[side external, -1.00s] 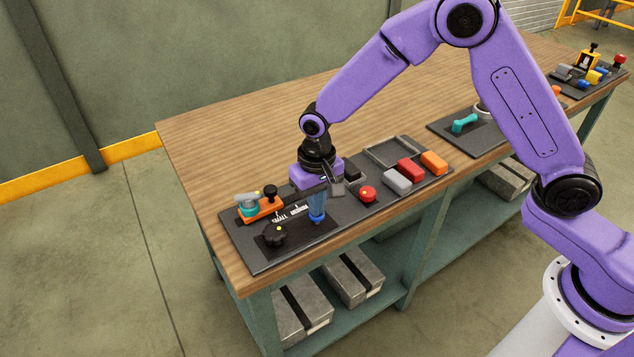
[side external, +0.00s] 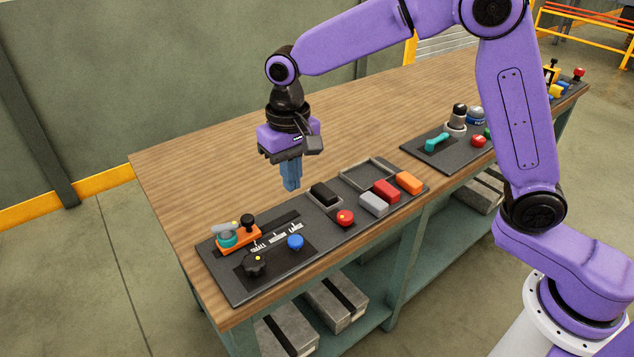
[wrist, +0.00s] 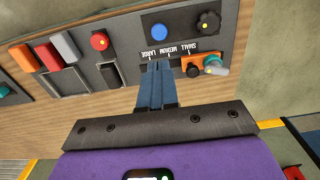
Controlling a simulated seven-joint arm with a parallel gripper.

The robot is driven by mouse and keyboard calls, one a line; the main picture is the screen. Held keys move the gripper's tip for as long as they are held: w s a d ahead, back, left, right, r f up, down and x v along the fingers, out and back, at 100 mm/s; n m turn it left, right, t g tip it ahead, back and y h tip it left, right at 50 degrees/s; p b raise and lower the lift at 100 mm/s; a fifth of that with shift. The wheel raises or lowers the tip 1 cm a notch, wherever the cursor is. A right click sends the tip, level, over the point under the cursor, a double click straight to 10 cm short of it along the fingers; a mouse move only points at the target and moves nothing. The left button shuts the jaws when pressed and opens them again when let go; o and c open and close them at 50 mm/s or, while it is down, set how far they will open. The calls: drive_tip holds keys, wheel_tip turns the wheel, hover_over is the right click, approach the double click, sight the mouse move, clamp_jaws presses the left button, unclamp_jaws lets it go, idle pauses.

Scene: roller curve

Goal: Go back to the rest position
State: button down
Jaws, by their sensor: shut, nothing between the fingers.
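My gripper (side external: 291,186) is shut with its blue fingers together and empty. It hangs in the air above the bench, fingers pointing down, apart from everything below. In the wrist view its fingers (wrist: 156,70) point toward the dark control panel (wrist: 222,42). In the side view that panel (side external: 222,284) lies below it, with a blue button (side external: 295,242), a black knob (side external: 255,264), an orange slider piece (side external: 240,240) beside the SMALL, MEDIUM, LARGE scale, and a red button (side external: 345,217).
Grey (side external: 374,204), red (side external: 387,191) and orange (side external: 408,182) blocks sit at the panel's right end, near an empty framed tray (side external: 346,180). A second panel with a teal handle (side external: 436,142) stands farther right. The wooden bench top (side external: 190,170) is clear at left.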

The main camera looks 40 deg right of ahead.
drive_tip(key=s+d+n, duration=0.6)
drive_tip(key=s+d, duration=0.3)
drive_tip(key=s, duration=0.5)
drive_tip(key=s+d+n, duration=0.6)
drive_tip(key=s+d, duration=0.3)
drive_tip(key=s, duration=0.6)
drive_tip(key=shift+d+f+n, duration=0.15)
drive_tip(key=shift+n, duration=0.15)
